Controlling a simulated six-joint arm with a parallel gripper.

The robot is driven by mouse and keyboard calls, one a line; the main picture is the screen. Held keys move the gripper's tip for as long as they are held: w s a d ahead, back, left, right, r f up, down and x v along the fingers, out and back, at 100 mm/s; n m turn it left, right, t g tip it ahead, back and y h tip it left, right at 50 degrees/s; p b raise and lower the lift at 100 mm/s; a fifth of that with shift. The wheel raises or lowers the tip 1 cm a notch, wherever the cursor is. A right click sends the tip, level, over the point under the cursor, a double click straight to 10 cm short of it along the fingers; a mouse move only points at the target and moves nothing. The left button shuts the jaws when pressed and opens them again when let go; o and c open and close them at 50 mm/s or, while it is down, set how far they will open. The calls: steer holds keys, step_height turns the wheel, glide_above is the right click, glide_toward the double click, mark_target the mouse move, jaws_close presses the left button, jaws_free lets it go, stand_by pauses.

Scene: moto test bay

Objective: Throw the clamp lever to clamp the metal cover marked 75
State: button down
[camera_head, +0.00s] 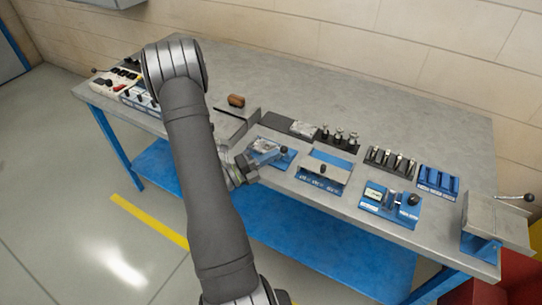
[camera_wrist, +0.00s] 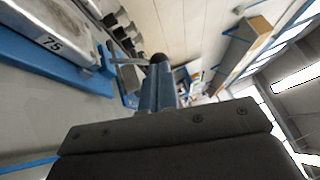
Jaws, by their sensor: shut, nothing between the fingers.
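The metal cover marked 75 (camera_wrist: 62,30) sits on a blue fixture (camera_wrist: 75,72) at the upper left of the wrist view. The clamp lever (camera_wrist: 128,62) is a thin metal rod beside the cover, ending in a black ball knob (camera_wrist: 158,58). In the head view the knob (camera_head: 283,149) shows at the right of the small blue fixture (camera_head: 284,161). My gripper (camera_wrist: 160,78) is shut and empty, its fingertips right at the knob in the picture. I cannot tell whether they touch it.
The grey bench (camera_head: 405,130) carries a blue-fronted fixture (camera_head: 322,180) just right of my gripper, a gauge block (camera_head: 390,205), and black holders (camera_head: 390,162). A metal vise-like fixture (camera_head: 490,220) stands at the right end.

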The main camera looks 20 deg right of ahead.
steer(key=shift+r, duration=0.1)
stand_by(0.3)
steer(key=shift+w+d+r+n+y, duration=0.25)
steer(key=shift+r+n+y, duration=0.15)
steer(key=shift+y, duration=0.1)
steer(key=shift+w+d+r+n+y, duration=0.25)
steer(key=shift+r+n+y, duration=0.1)
steer(key=shift+y, duration=0.15)
steer(key=w+d+y, duration=0.1)
steer(key=w+d+r+n+y, duration=0.1)
steer(key=w+d+r+n+g+y, duration=0.1)
steer(key=shift+w+d, duration=0.4)
steer(key=shift+a, duration=0.1)
steer(key=s+a+r, duration=0.1)
steer(key=a+r, duration=0.6)
steer(key=a, duration=0.5)
steer(key=shift+s+d, duration=0.1)
